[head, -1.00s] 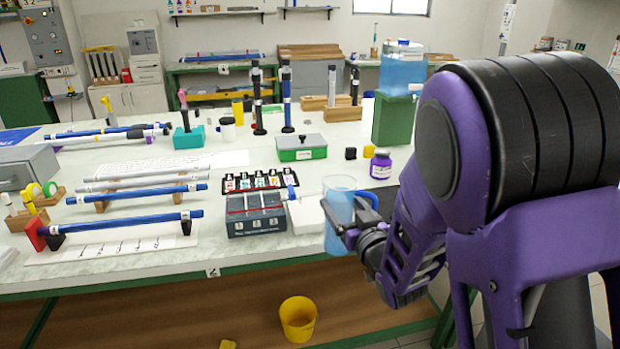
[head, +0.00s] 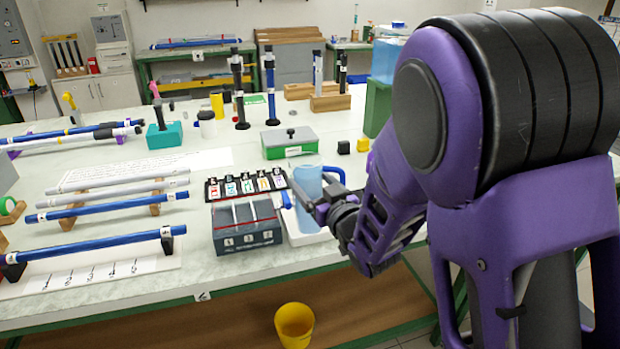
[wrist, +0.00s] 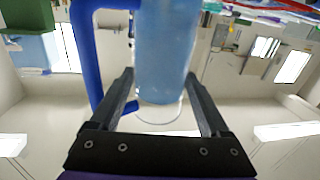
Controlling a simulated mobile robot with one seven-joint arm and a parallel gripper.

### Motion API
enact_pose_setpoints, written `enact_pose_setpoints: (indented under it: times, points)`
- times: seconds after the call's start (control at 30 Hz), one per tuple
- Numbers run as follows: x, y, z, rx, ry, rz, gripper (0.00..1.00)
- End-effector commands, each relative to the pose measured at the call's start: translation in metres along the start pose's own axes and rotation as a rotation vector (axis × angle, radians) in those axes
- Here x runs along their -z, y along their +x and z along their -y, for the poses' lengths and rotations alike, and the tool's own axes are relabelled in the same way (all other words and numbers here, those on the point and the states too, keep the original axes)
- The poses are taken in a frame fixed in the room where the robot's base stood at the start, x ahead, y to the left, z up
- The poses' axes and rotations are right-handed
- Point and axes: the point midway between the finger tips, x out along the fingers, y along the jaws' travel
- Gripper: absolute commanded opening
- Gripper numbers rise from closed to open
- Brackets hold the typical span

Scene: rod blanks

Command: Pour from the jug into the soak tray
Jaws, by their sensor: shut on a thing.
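The jug (head: 309,199) is clear with a blue handle and holds blue liquid. It looks about upright in the head view. My gripper (head: 322,208) is shut on the jug from the right. The wrist view shows the jug (wrist: 165,50) between my two fingers (wrist: 160,76), with its clear rim empty of liquid. A dark grey tray (head: 250,239), which seems to be the soak tray, has three compartments numbered 1 to 3 and red lines inside. The jug is just right of this tray and apart from it. Liquid inside the tray cannot be made out.
A black rack of coloured labels (head: 247,185) stands behind the grey tray. A green box (head: 289,142) is farther back. Blue rods (head: 95,243) lie on supports at left. A yellow bucket (head: 294,325) stands below the table.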

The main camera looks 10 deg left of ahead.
Motion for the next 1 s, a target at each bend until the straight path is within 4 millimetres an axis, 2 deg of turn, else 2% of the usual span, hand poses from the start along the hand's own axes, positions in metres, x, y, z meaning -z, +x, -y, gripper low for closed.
enact_pose_setpoints:
  times: [0.1, 0.63, 1.0]
  points:
    - [0.008, 0.005, 0.008, 0.005, -0.058, 0.040, 0.00]
    - [0.008, 0.016, 0.020, 0.002, -0.205, 0.160, 0.00]
    - [0.001, 0.030, 0.037, 0.000, -0.347, 0.272, 0.00]
